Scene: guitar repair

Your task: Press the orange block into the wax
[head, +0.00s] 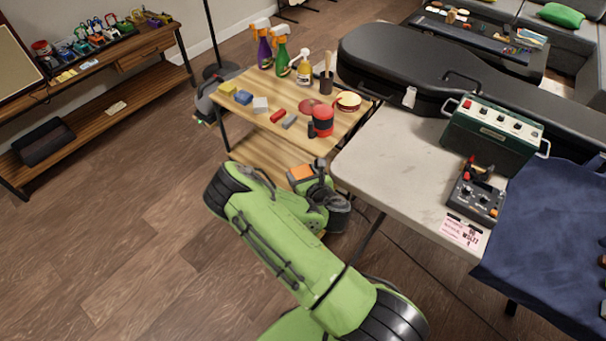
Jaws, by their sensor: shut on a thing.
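The orange block (301,172) shows at the end of my arm, just in front of the wooden side table. My gripper (303,177) is shut on it; its fingers are small and partly hidden by my wrist. A round red-rimmed tin with a pale yellow top, which looks like the wax (348,99), sits at the right end of the side table. The block is apart from the tin, nearer to me and lower left of it in the picture.
A pale workbench (390,175) with a guitar case (410,70) stands to the right.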

